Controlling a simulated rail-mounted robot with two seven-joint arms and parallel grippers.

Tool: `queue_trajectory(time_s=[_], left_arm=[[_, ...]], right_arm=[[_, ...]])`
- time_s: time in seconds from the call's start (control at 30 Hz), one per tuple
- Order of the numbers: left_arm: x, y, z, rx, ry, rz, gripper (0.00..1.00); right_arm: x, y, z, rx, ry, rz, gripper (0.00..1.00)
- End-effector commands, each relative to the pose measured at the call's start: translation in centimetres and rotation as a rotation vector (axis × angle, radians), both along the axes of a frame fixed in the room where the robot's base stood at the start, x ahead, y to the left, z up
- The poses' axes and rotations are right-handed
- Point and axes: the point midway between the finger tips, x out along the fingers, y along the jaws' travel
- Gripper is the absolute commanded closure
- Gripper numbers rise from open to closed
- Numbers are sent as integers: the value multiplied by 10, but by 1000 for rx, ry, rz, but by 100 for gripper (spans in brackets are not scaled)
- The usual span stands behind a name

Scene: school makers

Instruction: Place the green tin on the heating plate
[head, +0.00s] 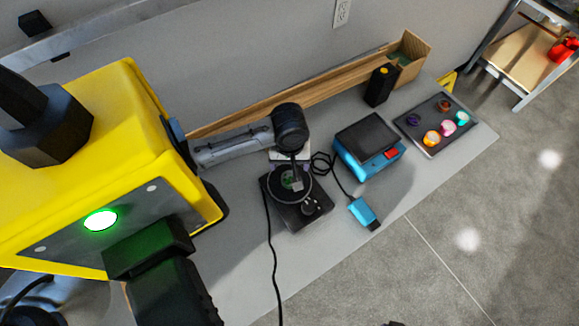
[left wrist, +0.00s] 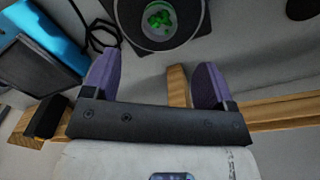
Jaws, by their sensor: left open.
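The green tin (head: 288,183) shows as a small round thing with green contents on the round top of the black heating plate (head: 309,207). In the left wrist view, the tin (left wrist: 160,20) lies inside the round rim of the plate (left wrist: 196,8), just beyond my fingertips. My left gripper (head: 291,168) is open beside the tin, on its wall side. Its two purple finger pads show wide apart in the left wrist view (left wrist: 155,78), with nothing held between them. My right gripper is not in view.
A blue device (head: 372,162) with a dark top and a red button stands right of the plate. A blue pedal (head: 362,212) and cables lie nearby. A dark tray (head: 415,125) holds several coloured tins. A long wooden trough (head: 330,84) runs along the wall.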

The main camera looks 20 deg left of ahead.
Motion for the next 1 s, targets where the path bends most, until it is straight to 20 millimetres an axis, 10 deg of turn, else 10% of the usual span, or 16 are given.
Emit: queue_trajectory(time_s=[0.6,1.0], left_arm=[[-5,-4,18,-10,-1,-21,21],[-102,-56,-48,-236,-154,-379,21]], right_arm=[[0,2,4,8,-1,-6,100],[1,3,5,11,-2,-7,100]])
